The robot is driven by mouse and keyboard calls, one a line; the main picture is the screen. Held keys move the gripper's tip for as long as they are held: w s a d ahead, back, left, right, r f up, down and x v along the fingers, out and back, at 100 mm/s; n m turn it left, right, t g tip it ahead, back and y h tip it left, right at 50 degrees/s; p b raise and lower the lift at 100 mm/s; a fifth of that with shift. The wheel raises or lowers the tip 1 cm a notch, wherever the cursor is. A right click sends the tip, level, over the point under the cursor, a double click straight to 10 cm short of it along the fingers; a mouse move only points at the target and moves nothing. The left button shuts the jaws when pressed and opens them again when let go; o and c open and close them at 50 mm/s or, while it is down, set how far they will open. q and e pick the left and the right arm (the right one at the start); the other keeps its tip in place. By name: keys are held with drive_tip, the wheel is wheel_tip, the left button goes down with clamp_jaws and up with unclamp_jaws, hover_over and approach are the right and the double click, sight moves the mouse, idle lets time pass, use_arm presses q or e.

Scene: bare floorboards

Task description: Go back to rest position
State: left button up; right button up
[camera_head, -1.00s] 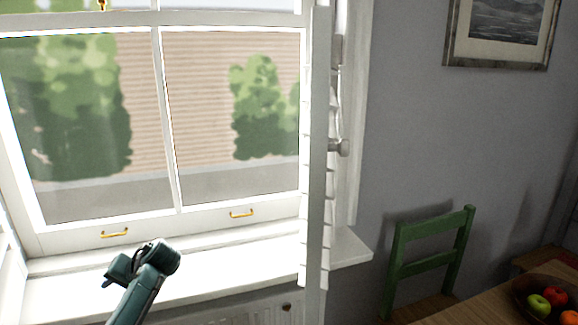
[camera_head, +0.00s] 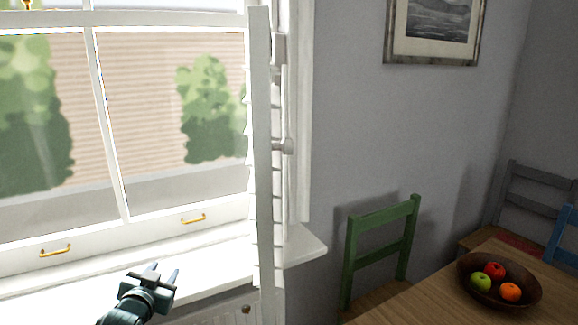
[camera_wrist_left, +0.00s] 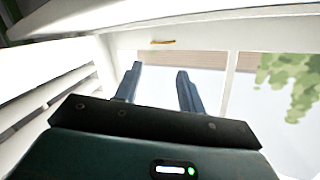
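My left gripper (camera_head: 163,273) is in front of the white window sill, at the bottom left of the head view. Its two fingers stand apart with nothing between them. In the left wrist view the fingers (camera_wrist_left: 160,82) are spread and empty, with the window (camera_wrist_left: 205,68) beyond them. The sash window (camera_head: 120,130) is shut along its bottom edge, with two brass handles (camera_head: 193,218) on the lower rail. My right gripper shows in neither view.
A white shutter (camera_head: 263,150) stands out edge-on right of the window. A green chair (camera_head: 380,217) and a wooden table (camera_head: 420,298) with a fruit bowl (camera_head: 520,299) are at the right. The window sill (camera_head: 215,258) looks bare.

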use_arm(q)
drive_tip(key=s+d+f+g+h, duration=0.1)
drive_tip(key=s+d+f+g, duration=0.1)
drive_tip(key=s+d+f, duration=0.45)
drive_tip(key=s+d+f+g+h, duration=0.1)
drive_tip(key=s+d+f, duration=0.3)
drive_tip(key=s+f, duration=0.55)
drive_tip(key=s+d+g, duration=0.1)
drive_tip(key=s+d, duration=0.1)
drive_tip(key=s, duration=0.7)
drive_tip(key=s+d+g+h, duration=0.1)
drive_tip(key=s+d, duration=0.2)
drive_tip(key=s, duration=0.5)
drive_tip(key=shift+s+d+f+h, duration=0.25)
drive_tip(key=shift+s+h, duration=0.05)
drive_tip(key=shift+s, duration=0.05)
